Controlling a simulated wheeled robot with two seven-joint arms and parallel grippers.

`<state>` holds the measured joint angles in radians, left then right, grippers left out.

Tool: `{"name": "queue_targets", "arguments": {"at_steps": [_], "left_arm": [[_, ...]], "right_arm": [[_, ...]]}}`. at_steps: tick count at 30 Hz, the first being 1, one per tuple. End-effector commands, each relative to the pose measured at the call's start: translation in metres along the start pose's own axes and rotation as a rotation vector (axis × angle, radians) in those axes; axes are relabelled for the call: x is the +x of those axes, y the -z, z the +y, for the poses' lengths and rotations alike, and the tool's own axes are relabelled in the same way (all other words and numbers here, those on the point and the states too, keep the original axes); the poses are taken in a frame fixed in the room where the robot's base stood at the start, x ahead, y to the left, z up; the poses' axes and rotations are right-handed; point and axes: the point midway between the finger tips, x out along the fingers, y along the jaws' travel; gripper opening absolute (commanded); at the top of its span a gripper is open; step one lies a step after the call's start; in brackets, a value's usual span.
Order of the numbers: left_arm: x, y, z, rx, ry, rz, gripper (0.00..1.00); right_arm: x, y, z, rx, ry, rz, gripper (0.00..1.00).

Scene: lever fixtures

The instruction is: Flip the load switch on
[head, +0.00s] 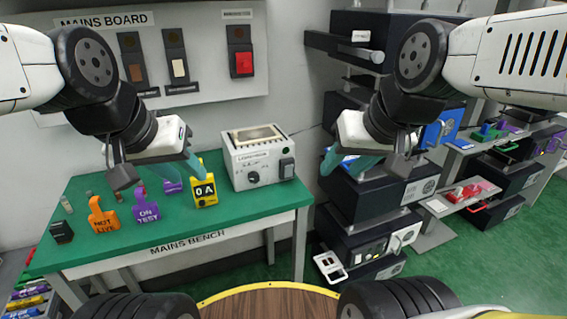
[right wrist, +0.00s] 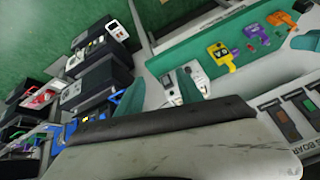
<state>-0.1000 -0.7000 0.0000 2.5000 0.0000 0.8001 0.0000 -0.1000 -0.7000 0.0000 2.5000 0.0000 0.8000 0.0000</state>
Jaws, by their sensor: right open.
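A pale grey box (head: 258,158), whose label seems to read load bank, stands at the right end of the green bench. Its front has a round black knob (head: 252,178) and a black switch (head: 287,168); the switch's position is too small to tell. The box also shows in the right wrist view (right wrist: 197,76). My right gripper (head: 368,158) is open and empty, in the air right of the box.
The green bench (head: 240,212) carries a yellow 0 A meter (head: 205,190), a purple ON TEST tag (head: 147,212) and an orange NOT LIVE tag (head: 102,215). The mains board (head: 205,70) behind has several switches, one red (head: 243,64). Dark equipment racks (head: 365,205) stand at right.

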Motion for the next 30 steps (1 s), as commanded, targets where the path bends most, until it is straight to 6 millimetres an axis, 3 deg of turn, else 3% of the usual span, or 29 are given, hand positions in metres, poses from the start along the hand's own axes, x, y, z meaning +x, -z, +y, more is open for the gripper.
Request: {"name": "queue_targets", "arguments": {"at_steps": [14, 19, 21, 26, 30], "left_arm": [[0.000, 0.000, 0.000, 0.000, 0.000, 0.000, 0.36], [0.000, 0.000, 0.000, 0.000, 0.000, 0.000, 0.36], [0.000, 0.000, 0.000, 0.000, 0.000, 0.000, 0.36], [0.000, 0.000, 0.000, 0.000, 0.000, 0.000, 0.36], [0.000, 0.000, 0.000, 0.000, 0.000, 0.000, 0.36]], "right_arm": [[0.000, 0.000, 0.000, 0.000, 0.000, 0.000, 0.44], [0.004, 0.005, 0.000, 0.031, 0.005, -0.005, 0.10], [0.009, 0.013, 0.000, 0.081, 0.010, -0.013, 0.00], [0.035, 0.044, 0.001, 0.286, 0.022, -0.043, 0.00], [0.071, 0.074, 0.002, 0.512, 0.015, -0.072, 0.00]]}}
